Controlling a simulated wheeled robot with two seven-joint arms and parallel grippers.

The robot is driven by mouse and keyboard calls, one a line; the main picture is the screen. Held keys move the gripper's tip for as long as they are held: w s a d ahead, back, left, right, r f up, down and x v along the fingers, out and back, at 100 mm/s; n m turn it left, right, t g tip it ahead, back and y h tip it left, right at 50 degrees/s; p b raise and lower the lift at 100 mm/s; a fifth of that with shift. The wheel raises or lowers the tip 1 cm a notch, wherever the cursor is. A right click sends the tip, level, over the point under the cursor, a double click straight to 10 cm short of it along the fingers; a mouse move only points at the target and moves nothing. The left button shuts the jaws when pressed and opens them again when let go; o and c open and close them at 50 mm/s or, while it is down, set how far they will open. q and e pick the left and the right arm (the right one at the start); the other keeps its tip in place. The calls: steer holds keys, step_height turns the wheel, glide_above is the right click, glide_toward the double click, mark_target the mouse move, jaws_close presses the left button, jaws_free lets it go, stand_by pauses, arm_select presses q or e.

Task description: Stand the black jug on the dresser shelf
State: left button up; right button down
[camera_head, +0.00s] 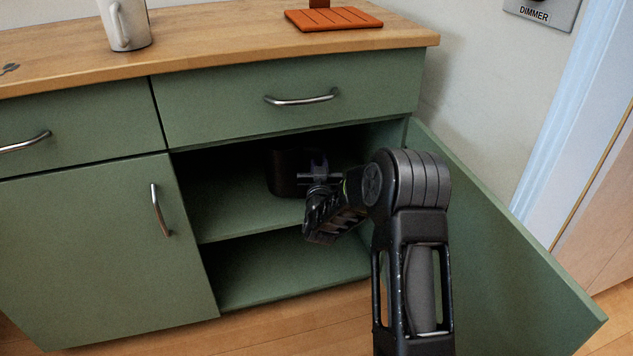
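The dresser (90,220) is a green cabinet with a wooden top, and its right door (500,250) stands open. Inside is a green shelf (235,205) with a lower compartment beneath it. The black jug (287,172) is in the dark upper compartment, towards the back, and looks upright. I cannot tell whether its base touches the shelf. My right gripper (318,177) reaches into this compartment at the jug's right side. Its fingers blend with the dark jug, so its grip is unclear. My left gripper is not in view.
The open door stands close on the right of my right arm. A drawer (290,98) is shut above the opening. A white mug (126,25) and an orange slatted board (334,18) are on the wooden top. The shelf's left part is clear.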

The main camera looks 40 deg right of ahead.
steer(key=shift+r, duration=0.15)
steer(key=shift+f+b, duration=1.2)
steer(key=shift+f, duration=1.3)
steer(key=shift+f, duration=0.2)
steer(key=c, duration=1.5)
jaws_free()
steer(key=shift+o, duration=0.2)
steer(key=shift+r, duration=0.15)
